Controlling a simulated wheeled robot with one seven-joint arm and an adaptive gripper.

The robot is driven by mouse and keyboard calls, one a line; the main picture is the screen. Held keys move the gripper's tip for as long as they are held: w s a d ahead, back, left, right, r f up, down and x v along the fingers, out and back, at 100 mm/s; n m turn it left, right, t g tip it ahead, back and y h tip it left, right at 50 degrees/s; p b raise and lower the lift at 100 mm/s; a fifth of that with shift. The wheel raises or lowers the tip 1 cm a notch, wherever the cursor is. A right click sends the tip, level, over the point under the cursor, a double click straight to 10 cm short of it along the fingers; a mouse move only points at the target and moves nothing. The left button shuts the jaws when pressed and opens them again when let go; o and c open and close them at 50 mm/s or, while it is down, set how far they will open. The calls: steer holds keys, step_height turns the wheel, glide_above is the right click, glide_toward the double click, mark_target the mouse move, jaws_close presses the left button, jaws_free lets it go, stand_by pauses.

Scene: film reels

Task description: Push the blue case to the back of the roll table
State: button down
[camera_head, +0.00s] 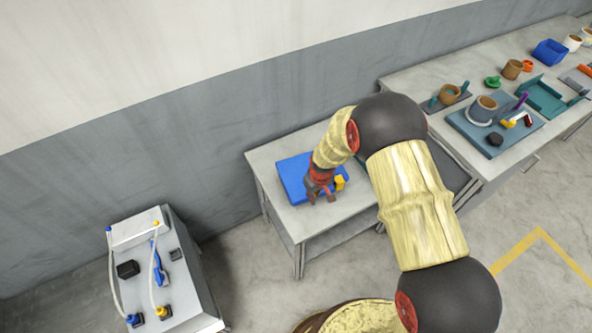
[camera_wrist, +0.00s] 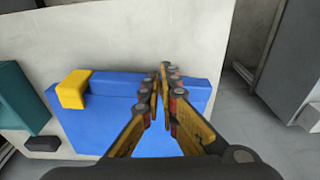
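The blue case (camera_head: 291,181) lies flat on the roll table (camera_head: 303,220), near its left end. In the wrist view the case (camera_wrist: 115,92) shows as a flat blue slab with a raised bar along one edge. A yellow piece (camera_wrist: 74,88) sits at one corner of it, and shows in the head view (camera_head: 340,182) beside my gripper. My gripper (camera_head: 322,196) is low at the case's near right side. In the wrist view its fingers (camera_wrist: 161,72) are together, with nothing visible between them, over the blue case. I cannot tell whether they touch it. They hide part of it.
My arm covers the table's right part. A teal object (camera_wrist: 17,97) and a small dark block (camera_wrist: 42,144) lie near the case. A wall runs behind the table. A grey cabinet (camera_head: 180,260) stands left, and a longer workbench (camera_head: 520,160) with several items right.

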mark_target(299, 177)
steer(key=shift+w+a+f+b, duration=0.1)
steer(key=shift+w+a+b, duration=0.5)
steer(key=shift+w+a, duration=0.7)
steer(key=shift+w+a+f+b, duration=0.1)
steer(key=shift+w+a+b, duration=0.6)
steer(key=shift+w, duration=1.05)
steer(key=shift+w+a+f+b, duration=0.1)
steer(key=shift+w+a+b, duration=0.45)
steer(key=shift+w+a, duration=0.75)
steer(key=shift+s+d+r+p, duration=0.15)
steer(key=shift+s+d+p, duration=0.2)
steer(key=shift+s+d, duration=0.7)
steer(key=shift+w+r, duration=0.1)
steer(key=shift+r+p, duration=1.25)
steer(key=shift+r, duration=1.75)
